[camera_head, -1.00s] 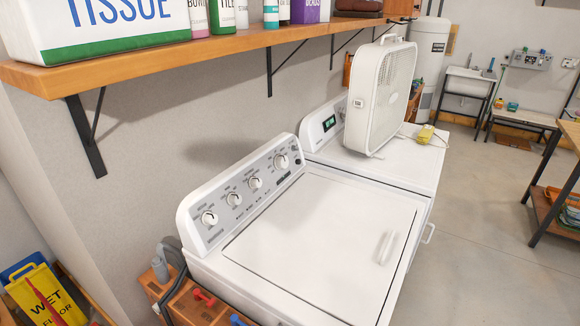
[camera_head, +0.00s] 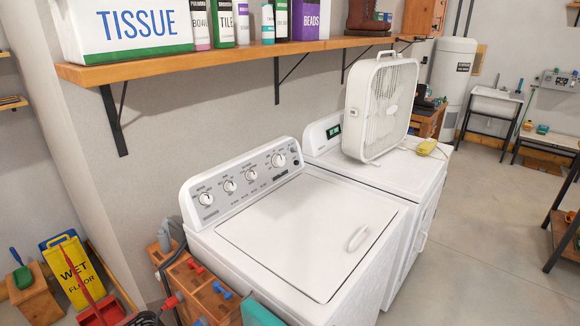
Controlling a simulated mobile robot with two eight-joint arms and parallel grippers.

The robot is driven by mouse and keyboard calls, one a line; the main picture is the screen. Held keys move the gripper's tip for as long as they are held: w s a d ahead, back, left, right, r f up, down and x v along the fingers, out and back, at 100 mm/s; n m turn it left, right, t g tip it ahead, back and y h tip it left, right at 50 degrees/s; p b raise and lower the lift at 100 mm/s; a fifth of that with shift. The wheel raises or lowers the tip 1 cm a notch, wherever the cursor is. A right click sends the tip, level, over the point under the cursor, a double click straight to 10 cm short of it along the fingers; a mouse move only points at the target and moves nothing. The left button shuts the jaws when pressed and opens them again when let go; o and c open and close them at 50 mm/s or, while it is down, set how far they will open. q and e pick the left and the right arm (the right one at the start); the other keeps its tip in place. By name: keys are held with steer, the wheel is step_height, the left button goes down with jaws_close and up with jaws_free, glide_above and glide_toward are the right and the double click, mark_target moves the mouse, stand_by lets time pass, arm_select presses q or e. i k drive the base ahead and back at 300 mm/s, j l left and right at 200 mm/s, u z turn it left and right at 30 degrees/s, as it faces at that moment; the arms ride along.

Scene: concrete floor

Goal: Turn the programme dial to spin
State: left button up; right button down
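A white top-loading washer (camera_head: 290,237) stands against the wall with its lid shut. Its slanted grey control panel (camera_head: 240,183) carries several round white dials in a row. The largest dial (camera_head: 278,160) is at the panel's right end, with a small dark knob beside it. The other dials (camera_head: 205,199) sit further left along the panel. The markings around the dials are too small to read, so I cannot tell which is the programme dial or where it points. Neither of my grippers is in view.
A dryer (camera_head: 385,170) stands right of the washer, bearing a white box fan (camera_head: 381,108) and a yellow object (camera_head: 427,146). A wooden shelf (camera_head: 160,66) with boxes and bottles overhangs the panel. A wooden tool box (camera_head: 205,290) and wet-floor sign (camera_head: 75,272) are at left.

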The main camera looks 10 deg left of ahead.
mark_target(277, 161)
steer(key=l+u, duration=0.15)
steer(key=l, duration=0.9)
steer(key=i+l, duration=0.1)
steer(key=l, duration=0.25)
steer(key=i+l+u, duration=0.1)
steer(key=l, duration=0.25)
steer(key=i+l, duration=0.15)
steer(key=l, duration=0.2)
steer(key=i+l+u, duration=0.1)
steer(key=i+l, duration=0.55)
steer(key=l, duration=0.3)
steer(key=i+l+u, duration=0.1)
steer(key=i, duration=0.45)
steer(key=i+l+u, duration=0.1)
steer(key=i, duration=0.45)
steer(key=l, duration=0.1)
